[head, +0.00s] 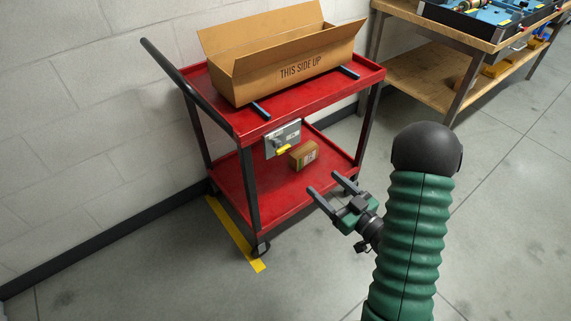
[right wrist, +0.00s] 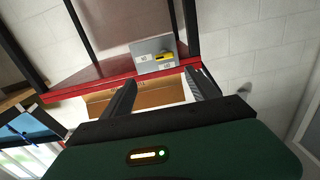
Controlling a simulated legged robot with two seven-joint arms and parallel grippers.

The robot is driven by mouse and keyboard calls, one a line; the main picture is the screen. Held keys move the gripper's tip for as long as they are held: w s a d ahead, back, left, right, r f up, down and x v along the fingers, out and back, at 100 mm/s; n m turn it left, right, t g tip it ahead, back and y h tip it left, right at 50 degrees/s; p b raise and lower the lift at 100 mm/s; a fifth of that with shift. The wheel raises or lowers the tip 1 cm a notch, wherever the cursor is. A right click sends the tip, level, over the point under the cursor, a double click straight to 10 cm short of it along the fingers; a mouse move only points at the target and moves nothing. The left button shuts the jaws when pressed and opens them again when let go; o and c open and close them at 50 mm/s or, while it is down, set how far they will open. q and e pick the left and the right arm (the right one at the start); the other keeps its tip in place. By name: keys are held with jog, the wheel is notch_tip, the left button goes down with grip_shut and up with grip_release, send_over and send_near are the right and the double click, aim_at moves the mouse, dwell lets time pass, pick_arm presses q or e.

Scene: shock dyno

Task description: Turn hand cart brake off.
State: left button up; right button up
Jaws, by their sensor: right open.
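The red hand cart (head: 240,120) stands against the wall, with a black push handle at its left. A grey brake box (head: 283,138) with a yellow lever (head: 284,150) is mounted on its near side below the top shelf. In the right wrist view the grey box (right wrist: 146,48) and its yellow lever (right wrist: 165,56) appear beyond the fingers, with the picture turned over. My right gripper (head: 333,188) is open and empty, in front of the cart, below and right of the box, apart from it. My left gripper is not in view.
An open cardboard box (head: 285,60) sits on the cart's top shelf. A small brown box (head: 303,155) sits on the lower shelf. A wooden workbench (head: 425,85) with a blue tool case (head: 480,22) stands at right. Yellow tape (head: 237,237) marks the floor. The near floor is clear.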

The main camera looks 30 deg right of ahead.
jog(key=w+b, duration=0.1)
jog(key=b, duration=0.2)
send_near(285, 151)
jog(key=w+b, duration=0.2)
jog(key=w, duration=0.5)
jog(key=shift+w+a+f, duration=0.15)
jog(key=shift+w, duration=0.2)
jog(key=shift+w+a, duration=0.1)
jog(key=shift+w, duration=0.2)
jog(key=shift+w+a+r, duration=0.1)
jog(key=shift+a+r, duration=0.1)
jog(key=shift+d, duration=0.15)
jog(key=c, duration=1.4)
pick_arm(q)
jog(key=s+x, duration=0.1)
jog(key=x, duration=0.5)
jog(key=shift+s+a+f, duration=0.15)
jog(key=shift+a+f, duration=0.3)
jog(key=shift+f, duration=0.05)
pick_arm(e)
jog(key=shift+o, duration=0.2)
